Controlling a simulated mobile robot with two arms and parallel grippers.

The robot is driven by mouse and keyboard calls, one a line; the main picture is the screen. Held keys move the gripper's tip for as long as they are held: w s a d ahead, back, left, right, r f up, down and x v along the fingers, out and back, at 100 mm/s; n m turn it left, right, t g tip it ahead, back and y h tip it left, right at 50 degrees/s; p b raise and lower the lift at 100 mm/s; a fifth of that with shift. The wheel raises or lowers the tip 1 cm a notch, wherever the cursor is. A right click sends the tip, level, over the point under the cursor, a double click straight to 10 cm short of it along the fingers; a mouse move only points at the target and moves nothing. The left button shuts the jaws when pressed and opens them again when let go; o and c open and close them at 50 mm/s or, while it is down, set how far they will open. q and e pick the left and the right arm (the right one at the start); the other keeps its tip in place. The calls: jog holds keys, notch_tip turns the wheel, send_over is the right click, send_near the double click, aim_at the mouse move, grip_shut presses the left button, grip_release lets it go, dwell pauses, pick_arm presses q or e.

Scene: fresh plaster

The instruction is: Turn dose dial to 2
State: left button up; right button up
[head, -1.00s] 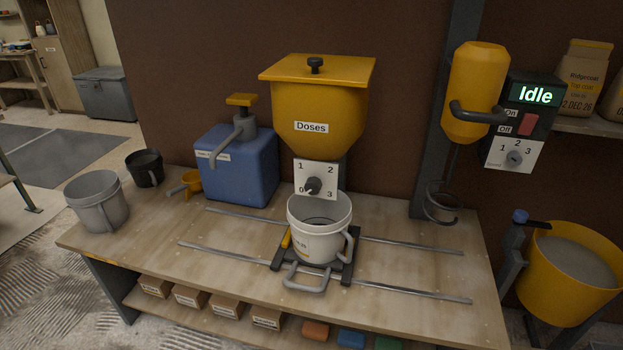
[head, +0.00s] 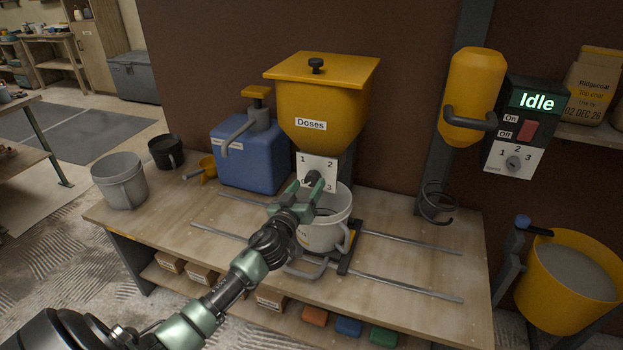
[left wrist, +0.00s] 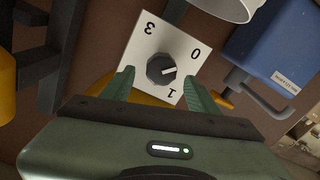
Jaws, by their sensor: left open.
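The dose dial (left wrist: 160,70) is a dark round knob on a white plate (left wrist: 137,45), under the yellow hopper (head: 318,105) labelled "Doses". The 3, 0 and 1 show there; the 2 is hidden near a finger. My left gripper (left wrist: 163,84) is open, with one green fingertip on each side of the knob, apart from it as far as I can tell. In the head view the left gripper (head: 308,192) is in front of the plate and partly hides the dial. My right gripper is not in view.
A white bucket (head: 327,235) stands right below the dial, close under my gripper. A blue pump container (head: 240,160) is to the left. On the right are a yellow dispenser (head: 474,90) and a control box (head: 523,120) reading "Idle" with its own dial.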

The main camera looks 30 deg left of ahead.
aim_at(311, 181)
pick_arm(q)
jog(key=shift+x, duration=1.9)
jog(key=shift+f, duration=0.1)
grip_shut()
